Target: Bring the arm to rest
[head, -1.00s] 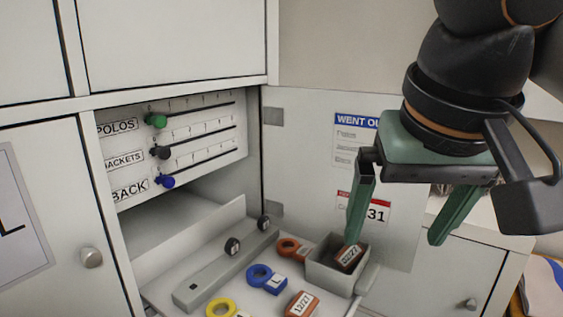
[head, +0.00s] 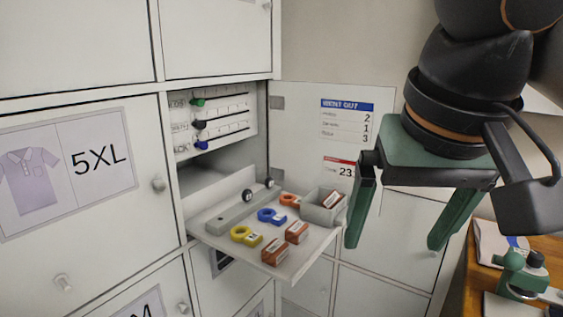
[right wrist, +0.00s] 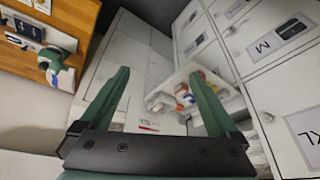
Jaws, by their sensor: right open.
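My right gripper (head: 395,242) hangs at the right of the head view, with dark green fingers spread apart and nothing between them. It is to the right of the pull-out shelf (head: 283,270) and in front of the open white door (head: 300,150). In the right wrist view the same gripper (right wrist: 160,74) shows both fingers wide apart, with the shelf (right wrist: 160,103) beyond and partly behind the right finger. My left gripper is in neither view.
The shelf holds a grey bin (head: 322,215) with a block inside, blue (head: 271,216) and yellow (head: 246,236) tags and orange-brown blocks (head: 276,251). Slider rails (head: 222,125) are behind. A wooden desk (head: 480,285) with a green-and-white device (head: 520,275) stands at lower right.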

